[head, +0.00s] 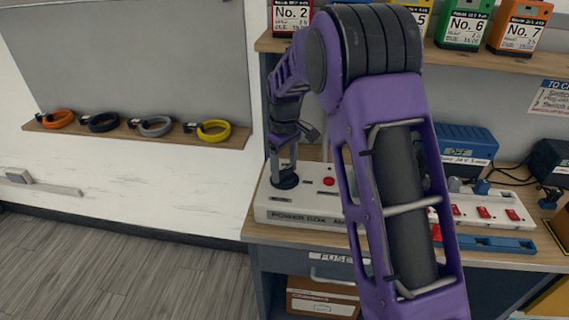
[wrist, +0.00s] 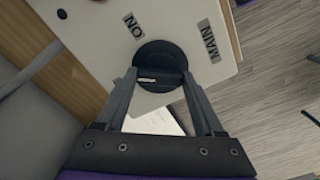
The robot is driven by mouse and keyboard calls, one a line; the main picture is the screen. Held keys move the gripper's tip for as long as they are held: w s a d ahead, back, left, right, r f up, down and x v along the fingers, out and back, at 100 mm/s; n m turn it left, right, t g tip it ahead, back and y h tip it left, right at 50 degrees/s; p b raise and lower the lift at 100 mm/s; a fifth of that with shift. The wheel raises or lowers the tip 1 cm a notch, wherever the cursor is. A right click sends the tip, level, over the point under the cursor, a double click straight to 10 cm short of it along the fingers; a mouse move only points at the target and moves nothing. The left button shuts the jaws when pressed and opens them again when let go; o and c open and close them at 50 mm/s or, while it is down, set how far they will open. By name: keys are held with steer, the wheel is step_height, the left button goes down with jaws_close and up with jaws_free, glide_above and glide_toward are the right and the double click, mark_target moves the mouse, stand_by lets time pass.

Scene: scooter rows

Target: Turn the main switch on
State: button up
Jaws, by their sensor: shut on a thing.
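The main switch is a round black rotary knob (head: 285,179) on the left end of the white power box (head: 300,210). In the wrist view the knob (wrist: 160,58) sits between the printed labels "ON" (wrist: 133,25) and "MAIN" (wrist: 209,41). My gripper (wrist: 160,80) reaches over the knob with a finger on each side of its raised grip and is shut on it. The head view shows my gripper (head: 285,165) coming down onto the knob from above. The fingers partly hide the knob, and I cannot tell which position it points to.
A red button (head: 328,182) lies right of the knob. Red switches (head: 484,212) and a blue charger (head: 465,145) stand further right on the bench. Numbered boxes (head: 464,22) line the shelf above.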

mark_target(284, 170)
steer(key=m+p, duration=0.1)
steer(key=m, duration=0.4)
steer(key=shift+r+m+p, duration=0.1)
steer(key=shift+m+p, duration=0.2)
steer(key=shift+p, duration=0.05)
steer(key=m+p, duration=0.1)
steer(key=m, duration=0.4)
steer(key=shift+m, duration=0.3)
steer(key=o, duration=1.4)
step_height(284, 170, up, 17)
steer(key=shift+r+p, duration=0.15)
steer(key=shift+p, duration=0.8)
